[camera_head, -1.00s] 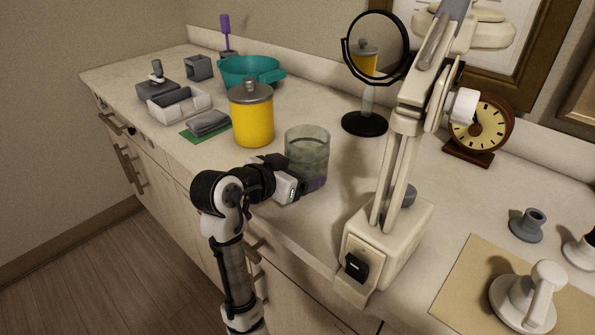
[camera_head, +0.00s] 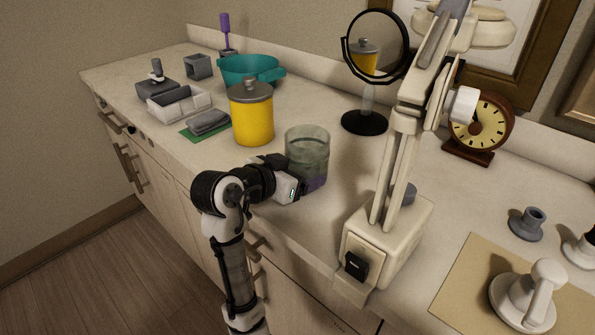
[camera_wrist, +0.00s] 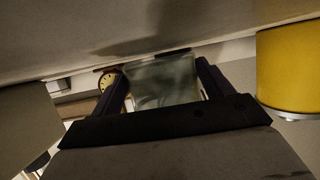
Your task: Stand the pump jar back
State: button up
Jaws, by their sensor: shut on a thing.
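A translucent grey-green jar (camera_head: 307,150) is upright near the counter's front edge. My gripper (camera_head: 312,184) reaches it from the front left, low on its side. In the wrist view, the jar (camera_wrist: 162,80) is between the two dark fingers of my gripper (camera_wrist: 163,76), which are shut on it. No pump top shows on this jar. I cannot tell whether its base touches the counter.
A yellow lidded canister (camera_head: 252,118) stands just left of the jar. A round mirror (camera_head: 364,122) stands behind it. A cream lamp-like stand (camera_head: 388,240) is close on the right. The counter (camera_head: 350,165) is clear between jar and mirror.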

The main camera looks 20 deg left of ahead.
jog(key=shift+f+b, duration=0.35)
jog(key=shift+f, duration=0.2)
dwell(0.4)
jog(key=o, duration=2)
jog(key=shift+s+r, duration=0.1)
jog(key=shift+s, duration=0.05)
jog(key=shift+p+v, duration=1.65)
jog(key=shift+v, duration=2.2)
jog(key=v, duration=1.4)
